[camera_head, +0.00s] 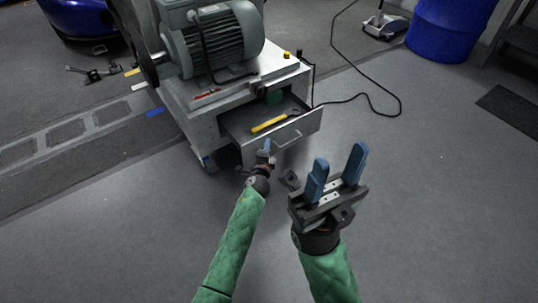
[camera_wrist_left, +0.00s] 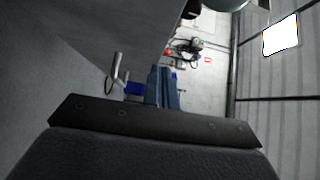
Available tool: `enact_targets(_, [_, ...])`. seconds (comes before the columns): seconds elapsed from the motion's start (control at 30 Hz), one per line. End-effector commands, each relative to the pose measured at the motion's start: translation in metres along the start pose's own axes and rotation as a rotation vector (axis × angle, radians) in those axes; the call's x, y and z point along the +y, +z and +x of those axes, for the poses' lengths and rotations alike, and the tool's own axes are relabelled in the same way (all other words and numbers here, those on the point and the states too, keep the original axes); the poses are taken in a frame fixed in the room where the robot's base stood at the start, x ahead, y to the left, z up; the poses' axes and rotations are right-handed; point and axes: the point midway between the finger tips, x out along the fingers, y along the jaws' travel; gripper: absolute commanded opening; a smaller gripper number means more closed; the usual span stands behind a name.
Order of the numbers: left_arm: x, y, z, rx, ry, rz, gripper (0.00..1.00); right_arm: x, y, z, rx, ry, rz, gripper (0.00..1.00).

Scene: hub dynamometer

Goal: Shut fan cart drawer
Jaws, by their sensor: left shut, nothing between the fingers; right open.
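The fan cart (camera_head: 180,98) stands at the upper middle of the head view with a large grey motor on top. Its drawer (camera_head: 305,124) is pulled out toward me. A yellow-handled tool (camera_head: 269,124) lies inside it. My left gripper (camera_head: 267,145) is shut and empty, close to the drawer front below its handle (camera_head: 289,140); I cannot tell if it touches. In the left wrist view the blue fingers (camera_wrist_left: 162,88) are together beside a grey panel and a metal handle (camera_wrist_left: 118,68). My right gripper (camera_head: 337,178) is open and empty, in front of the drawer and to the right.
A black cable (camera_head: 385,92) runs over the floor right of the cart. A blue barrel (camera_head: 451,27) and a small wheeled device (camera_head: 385,24) stand at the back right.

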Motion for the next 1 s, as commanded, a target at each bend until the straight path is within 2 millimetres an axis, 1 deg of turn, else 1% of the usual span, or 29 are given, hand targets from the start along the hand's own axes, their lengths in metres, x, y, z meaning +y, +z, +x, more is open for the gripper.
enact_targets(0.1, [-0.001, 0.008, 0.009, 0.001, -0.001, 0.0, 0.0, 0.0, 0.0, -0.002, -0.001, -0.001, -0.001, 0.44])
enact_targets(0.2, [0.0, 0.012, 0.013, 0.002, 0.0, -0.001, 0.0, 0.0, 0.0, -0.002, -0.002, -0.001, -0.001, 0.44])
enact_targets(0.67, [0.0, 0.015, 0.015, 0.001, 0.0, -0.002, 0.0, 0.0, 0.0, -0.002, -0.001, -0.002, -0.001, 0.44])
enact_targets(0.77, [-0.001, 0.018, 0.018, 0.001, -0.001, -0.001, 0.0, 0.0, 0.0, -0.002, -0.001, -0.002, -0.001, 0.44])
enact_targets(0.87, [-0.002, 0.025, 0.025, 0.0, -0.002, -0.001, 0.0, 0.0, 0.0, -0.002, 0.0, -0.002, -0.001, 0.44])
enact_targets(1.0, [-0.002, 0.042, 0.043, 0.0, -0.003, 0.001, 0.0, -0.001, 0.0, -0.002, 0.001, -0.003, -0.001, 0.44])
